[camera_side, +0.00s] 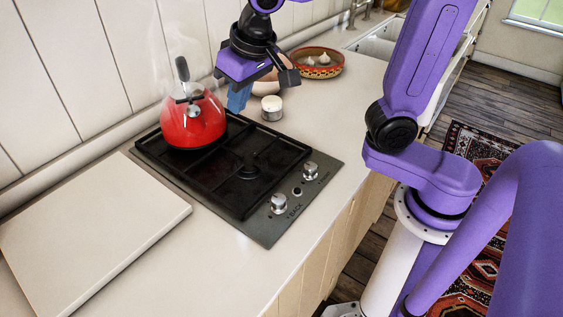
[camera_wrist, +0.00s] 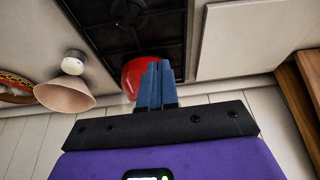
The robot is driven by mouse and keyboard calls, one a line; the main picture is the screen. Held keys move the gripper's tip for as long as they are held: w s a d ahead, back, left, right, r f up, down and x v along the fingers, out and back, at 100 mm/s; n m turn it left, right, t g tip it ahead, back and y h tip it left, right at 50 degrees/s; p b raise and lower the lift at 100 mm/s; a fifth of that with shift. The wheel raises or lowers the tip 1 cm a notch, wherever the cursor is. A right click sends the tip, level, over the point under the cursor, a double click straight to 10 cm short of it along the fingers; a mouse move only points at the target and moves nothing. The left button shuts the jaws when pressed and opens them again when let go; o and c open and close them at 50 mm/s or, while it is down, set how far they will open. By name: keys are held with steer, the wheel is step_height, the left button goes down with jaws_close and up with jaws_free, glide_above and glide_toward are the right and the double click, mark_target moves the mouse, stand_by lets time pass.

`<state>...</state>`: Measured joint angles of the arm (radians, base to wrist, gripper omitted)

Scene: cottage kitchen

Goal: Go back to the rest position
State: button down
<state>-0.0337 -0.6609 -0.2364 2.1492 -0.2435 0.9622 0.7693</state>
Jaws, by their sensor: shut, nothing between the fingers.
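My gripper (camera_side: 238,98) is shut and empty, with its blue fingers above the back of the stove, to the right of the red kettle. In the wrist view my gripper (camera_wrist: 159,68) shows its blue fingers together in front of the kettle (camera_wrist: 135,73), hiding part of it. The red kettle (camera_side: 190,126) stands upright on the back left of the black stove (camera_side: 272,232), with steam around and above it. My gripper looks apart from the kettle in the side view.
A white-topped jar (camera_side: 271,109) stands behind the stove, beside a pinkish bowl (camera_wrist: 65,96). A patterned bowl (camera_side: 318,64) with garlic-like bulbs sits farther back. A pale board (camera_side: 92,231) lies left of the stove. The panelled wall (camera_side: 70,60) runs behind the counter.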

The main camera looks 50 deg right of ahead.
steer(key=s+d+f+n+g, duration=0.1)
steer(key=s+d+f+n, duration=0.2)
steer(key=s, duration=0.4)
steer(key=s+d+f+n+g, duration=0.1)
steer(key=s+d+f+n, duration=0.1)
steer(key=s+n, duration=0.3)
steer(key=s+d+f+n+g, duration=0.1)
steer(key=s+d+f+n, duration=0.2)
steer(key=s, duration=0.5)
steer(key=shift+s+d+f+n+g, duration=0.35)
steer(key=shift+d+n, duration=0.25)
steer(key=shift+d, duration=0.2)
steer(key=shift+w, duration=0.1)
